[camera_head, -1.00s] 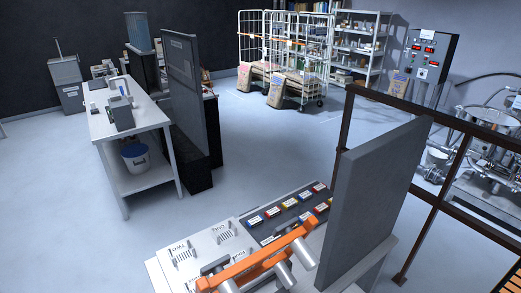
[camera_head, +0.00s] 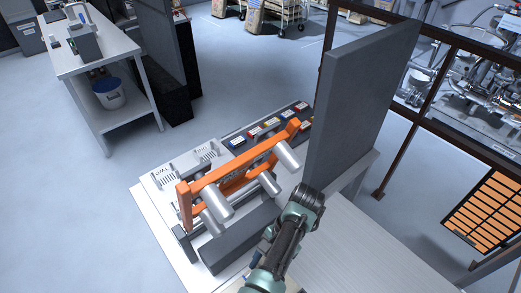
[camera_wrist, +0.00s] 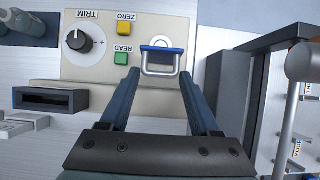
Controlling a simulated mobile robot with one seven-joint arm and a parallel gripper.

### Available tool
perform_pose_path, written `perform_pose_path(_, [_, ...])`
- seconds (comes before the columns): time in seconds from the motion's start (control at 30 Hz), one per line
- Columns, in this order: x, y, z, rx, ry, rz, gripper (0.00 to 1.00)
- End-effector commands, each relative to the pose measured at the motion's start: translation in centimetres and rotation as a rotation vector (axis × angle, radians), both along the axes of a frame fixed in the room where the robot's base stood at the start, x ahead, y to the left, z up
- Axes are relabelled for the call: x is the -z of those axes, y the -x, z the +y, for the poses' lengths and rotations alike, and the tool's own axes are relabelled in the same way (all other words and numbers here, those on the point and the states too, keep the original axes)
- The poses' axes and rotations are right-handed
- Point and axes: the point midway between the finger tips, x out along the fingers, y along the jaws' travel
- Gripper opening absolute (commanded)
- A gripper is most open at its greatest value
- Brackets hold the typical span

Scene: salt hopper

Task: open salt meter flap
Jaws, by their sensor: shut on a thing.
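In the head view, my arm reaches in from the bottom, and the flap and fingertips are hidden.
A green READ button (camera_wrist: 121,58), a yellow ZERO button (camera_wrist: 124,28) and a TRIM knob (camera_wrist: 79,41) lie left of the flap. A dark upright panel (camera_head: 355,105) and an orange frame with grey cylinders (camera_head: 235,165) stand close to my arm.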

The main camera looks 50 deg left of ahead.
Motion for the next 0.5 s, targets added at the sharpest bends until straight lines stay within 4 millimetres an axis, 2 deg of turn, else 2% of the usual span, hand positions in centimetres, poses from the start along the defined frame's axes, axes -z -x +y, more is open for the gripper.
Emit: perform_pose_path(0.5, [0.10,-0.33,-0.05,0.002,-0.002,0.031,0.07])
